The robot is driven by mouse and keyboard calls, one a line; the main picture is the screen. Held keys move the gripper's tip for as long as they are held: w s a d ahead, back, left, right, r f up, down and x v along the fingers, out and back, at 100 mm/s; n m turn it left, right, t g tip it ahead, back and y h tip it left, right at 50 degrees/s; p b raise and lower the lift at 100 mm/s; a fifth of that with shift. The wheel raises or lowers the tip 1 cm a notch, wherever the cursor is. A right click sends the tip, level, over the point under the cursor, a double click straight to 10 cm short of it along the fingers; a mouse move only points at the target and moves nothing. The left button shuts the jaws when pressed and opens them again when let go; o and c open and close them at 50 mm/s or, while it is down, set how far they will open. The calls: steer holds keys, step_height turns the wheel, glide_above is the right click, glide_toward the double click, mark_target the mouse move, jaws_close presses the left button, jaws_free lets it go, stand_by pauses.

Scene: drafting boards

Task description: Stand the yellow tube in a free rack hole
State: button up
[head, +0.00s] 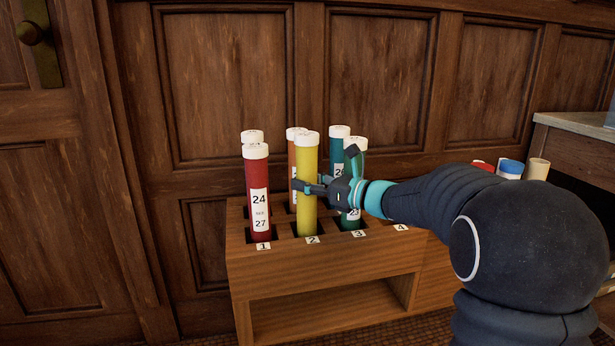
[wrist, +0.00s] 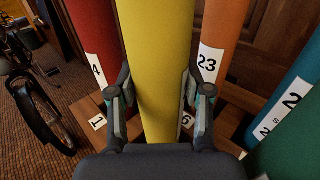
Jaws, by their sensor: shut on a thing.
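The yellow tube (head: 306,180), white-capped, stands upright at position 2 in the front row of the wooden rack (head: 330,268). Its lower end meets the hole by label 2; I cannot tell how deep it sits. My gripper (head: 300,187) is shut on its middle from the right. In the wrist view the yellow tube (wrist: 156,60) runs between the two fingers (wrist: 158,95). A red tube (head: 258,195) stands in hole 1 and a green tube (head: 352,219) in hole 3, partly behind my gripper. The opening by label 4 is largely hidden by my arm.
An orange tube (head: 292,145), a teal tube (head: 338,148) and another white-capped tube (head: 252,136) stand in the back row. Panelled wall is close behind. Several capped tubes (head: 511,168) stand at right by a desk (head: 573,122). A bicycle (wrist: 40,110) shows at left in the wrist view.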

steer(key=shift+f, duration=0.15)
steer(key=o, duration=1.4)
steer(key=v, duration=1.2)
